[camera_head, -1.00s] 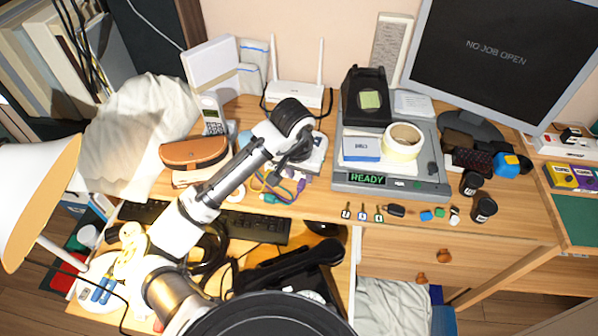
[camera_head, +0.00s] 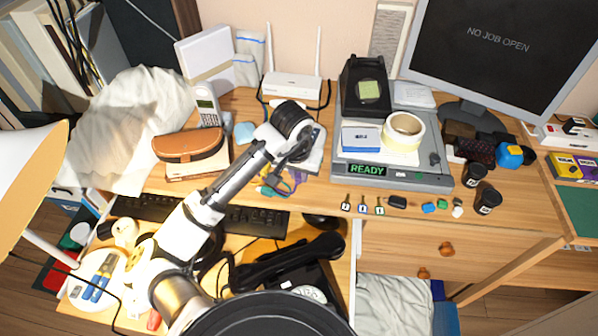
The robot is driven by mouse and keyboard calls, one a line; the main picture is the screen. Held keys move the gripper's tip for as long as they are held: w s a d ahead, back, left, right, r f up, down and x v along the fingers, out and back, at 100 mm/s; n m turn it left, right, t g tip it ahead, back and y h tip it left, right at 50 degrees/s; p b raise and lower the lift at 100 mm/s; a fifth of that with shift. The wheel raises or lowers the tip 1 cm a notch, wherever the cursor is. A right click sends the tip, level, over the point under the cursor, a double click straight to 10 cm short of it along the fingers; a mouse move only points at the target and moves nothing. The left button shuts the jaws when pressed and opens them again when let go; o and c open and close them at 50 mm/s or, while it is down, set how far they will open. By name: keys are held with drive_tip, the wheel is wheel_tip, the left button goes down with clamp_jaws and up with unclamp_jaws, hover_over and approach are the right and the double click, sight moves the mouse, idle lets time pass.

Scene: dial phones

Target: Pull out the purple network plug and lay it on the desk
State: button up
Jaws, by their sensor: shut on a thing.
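The purple network lead (camera_head: 297,178) shows as a small purple stretch just below my gripper, near the middle of the desk (camera_head: 330,196). My gripper (camera_head: 303,151) points down over a small pale box (camera_head: 316,158) behind the lead. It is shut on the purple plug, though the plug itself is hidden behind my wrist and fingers. I cannot tell whether the plug is in a socket or free. Yellow and green leads (camera_head: 268,189) lie close by on the left.
A white router (camera_head: 291,87) stands behind. A brown leather case (camera_head: 189,145) and a cordless phone (camera_head: 207,105) are left. A grey device reading READY (camera_head: 392,177) is right, with several keys (camera_head: 362,205) before it. A black telephone (camera_head: 290,262) lies in front.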

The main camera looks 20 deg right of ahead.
drive_tip(key=shift+s+a, duration=0.15)
drive_tip(key=shift+s, duration=0.1)
idle(0.4)
drive_tip(key=shift+s+a, duration=0.45)
drive_tip(key=shift+s, duration=0.2)
drive_tip(key=shift+s+a, duration=0.1)
drive_tip(key=shift+r, duration=0.1)
drive_tip(key=shift+r+p, duration=1.65)
drive_tip(key=shift+r, duration=0.3)
